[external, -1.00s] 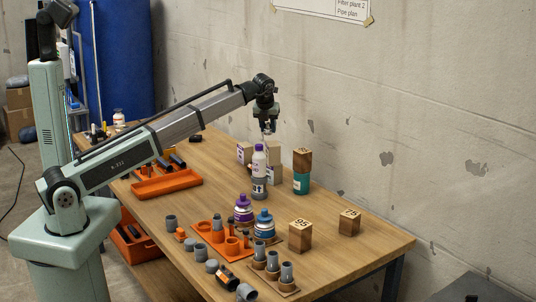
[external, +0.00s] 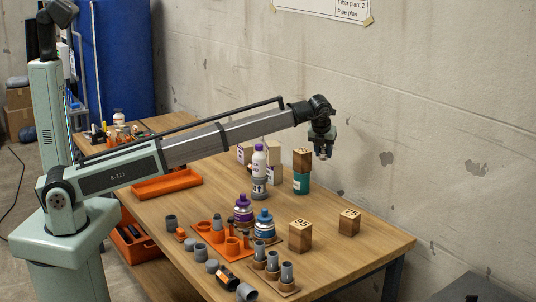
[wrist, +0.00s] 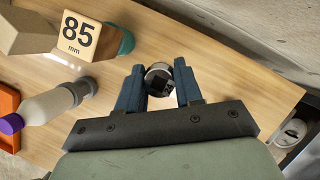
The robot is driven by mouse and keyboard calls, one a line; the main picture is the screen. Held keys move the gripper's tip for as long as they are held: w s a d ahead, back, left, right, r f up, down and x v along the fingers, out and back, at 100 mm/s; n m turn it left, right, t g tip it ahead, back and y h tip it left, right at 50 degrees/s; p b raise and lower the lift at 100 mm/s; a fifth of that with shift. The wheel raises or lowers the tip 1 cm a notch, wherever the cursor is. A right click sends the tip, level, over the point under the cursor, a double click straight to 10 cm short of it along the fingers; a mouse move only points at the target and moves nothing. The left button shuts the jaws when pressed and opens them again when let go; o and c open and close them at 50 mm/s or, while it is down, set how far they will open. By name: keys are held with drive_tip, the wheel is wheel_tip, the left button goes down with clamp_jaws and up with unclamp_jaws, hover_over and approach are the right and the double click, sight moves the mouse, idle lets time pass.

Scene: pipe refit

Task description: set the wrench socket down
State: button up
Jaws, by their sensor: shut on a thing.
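My gripper (external: 322,155) is above the far right part of the table in the external view, well clear of the tabletop. In the wrist view my gripper (wrist: 160,88) has its two dark blue fingers closed on the wrench socket (wrist: 158,72), a short round metal piece with a square dark opening. Only its end shows between the fingertips. In the external view the socket is a small bit at the fingertips, too small to make out well.
A wooden block marked 85 (wrist: 80,36) sits on a teal can (external: 301,183) near my gripper. A white bottle with a purple cap (external: 259,160) stands on a grey fitting (external: 259,188) to its left. Wooden blocks (external: 300,236) stand nearer the front. Bare wood lies right of the can.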

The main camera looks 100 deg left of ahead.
wheel_tip(320, 180, down, 18)
drive_tip(key=shift+r, duration=0.1)
idle(0.7)
drive_tip(key=o, duration=1.1)
drive_tip(key=v, duration=1.2)
